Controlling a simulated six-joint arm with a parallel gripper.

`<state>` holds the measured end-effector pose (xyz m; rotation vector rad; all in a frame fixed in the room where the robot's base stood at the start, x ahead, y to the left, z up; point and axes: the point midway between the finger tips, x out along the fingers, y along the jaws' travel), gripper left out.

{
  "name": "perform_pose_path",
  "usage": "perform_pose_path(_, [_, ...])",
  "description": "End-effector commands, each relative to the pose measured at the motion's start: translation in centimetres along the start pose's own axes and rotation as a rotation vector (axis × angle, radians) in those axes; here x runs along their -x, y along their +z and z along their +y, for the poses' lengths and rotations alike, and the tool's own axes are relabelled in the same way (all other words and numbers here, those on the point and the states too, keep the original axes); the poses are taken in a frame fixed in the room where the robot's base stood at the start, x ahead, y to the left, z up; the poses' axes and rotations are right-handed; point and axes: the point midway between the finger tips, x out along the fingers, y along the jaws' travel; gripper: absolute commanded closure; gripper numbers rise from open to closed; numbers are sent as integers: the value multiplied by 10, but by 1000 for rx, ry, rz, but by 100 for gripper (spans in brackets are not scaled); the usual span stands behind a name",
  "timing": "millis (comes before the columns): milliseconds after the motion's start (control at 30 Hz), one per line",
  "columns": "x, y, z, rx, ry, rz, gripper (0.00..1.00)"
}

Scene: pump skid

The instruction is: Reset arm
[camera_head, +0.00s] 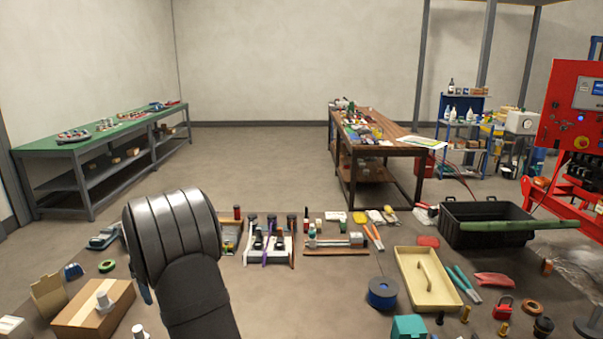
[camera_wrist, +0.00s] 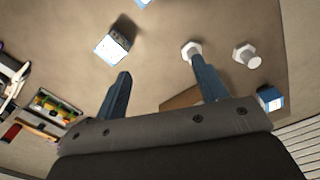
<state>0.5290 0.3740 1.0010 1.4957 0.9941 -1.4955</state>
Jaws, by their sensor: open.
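My arm (camera_head: 175,240) rises at the lower left of the head view and hides most of my gripper there. In the wrist view my gripper (camera_wrist: 161,66) is open, with two blue-grey fingers spread and nothing between them. The right fingertip overlaps a pale hex-headed bolt (camera_wrist: 188,47) in the picture; I cannot tell whether they touch. A second pale bolt (camera_wrist: 246,56) stands to its right. A small white-and-blue box (camera_wrist: 111,48) lies beyond the left finger, and another (camera_wrist: 270,99) lies right of the right finger.
A cardboard box (camera_head: 88,316) stands left of my arm. A bottle rack (camera_head: 266,257), a cream tray (camera_head: 416,290), a blue spool (camera_head: 382,293) and a black crate (camera_head: 480,237) lie to the right. A green bench (camera_head: 60,147) and a wooden table (camera_head: 402,146) stand behind, with clear floor between.

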Motion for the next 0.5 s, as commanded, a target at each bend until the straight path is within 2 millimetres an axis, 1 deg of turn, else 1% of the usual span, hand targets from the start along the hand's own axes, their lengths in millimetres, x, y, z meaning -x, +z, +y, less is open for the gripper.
perform_pose_path(33, [-2, 8, -2, 3, -1, -2, 34])
perform_pose_path(500, [-20, 76, -23, 43, 0, 0, 34])
